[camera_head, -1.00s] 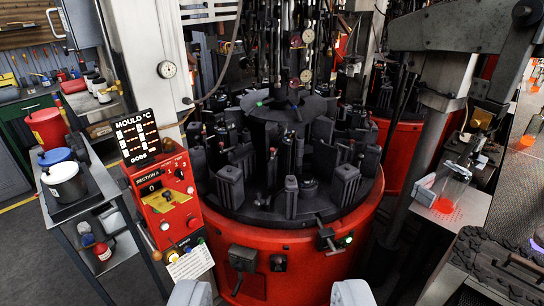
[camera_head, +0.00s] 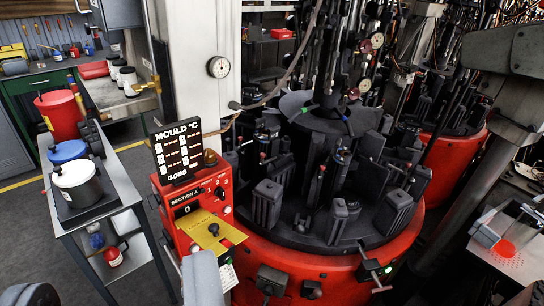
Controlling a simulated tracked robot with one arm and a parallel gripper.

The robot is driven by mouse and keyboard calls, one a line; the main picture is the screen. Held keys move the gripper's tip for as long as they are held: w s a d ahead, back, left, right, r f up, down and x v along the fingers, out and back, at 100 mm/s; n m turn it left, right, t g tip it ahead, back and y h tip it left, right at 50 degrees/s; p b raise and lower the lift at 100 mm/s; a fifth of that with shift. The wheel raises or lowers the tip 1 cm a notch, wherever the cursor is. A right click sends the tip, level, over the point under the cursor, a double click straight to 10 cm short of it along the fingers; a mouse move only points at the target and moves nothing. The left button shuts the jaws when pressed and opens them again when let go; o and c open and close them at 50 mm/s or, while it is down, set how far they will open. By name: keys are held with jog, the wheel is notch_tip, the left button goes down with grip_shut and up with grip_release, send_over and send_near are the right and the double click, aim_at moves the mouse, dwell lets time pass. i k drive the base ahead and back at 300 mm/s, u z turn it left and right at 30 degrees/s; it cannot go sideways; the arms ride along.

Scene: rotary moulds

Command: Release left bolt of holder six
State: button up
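Dark mould holders (camera_head: 267,203) stand in a ring on the round black table (camera_head: 290,236) of the red rotary machine (camera_head: 335,282). More block-shaped holders (camera_head: 394,212) stand at the table's right front. I cannot make out holder numbers, so I cannot tell which is holder six. Its left bolt cannot be told apart at this size. My gripper (camera_head: 117,284) shows as two grey fingers at the bottom left edge, wide apart with nothing between them. It is left of the machine and not touching any holder.
A red control box (camera_head: 205,212) with a mould temperature display (camera_head: 177,150) stands at the table's front left. A side cart (camera_head: 125,190) holds a white pot (camera_head: 77,184) and a blue-lidded pot (camera_head: 68,152). A grey post (camera_head: 196,95) rises behind the box. Floor shows at far left.

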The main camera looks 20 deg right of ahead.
aim_at(322, 168)
jog(key=u, duration=0.05)
jog(key=i, duration=0.95)
jog(key=z, duration=0.5)
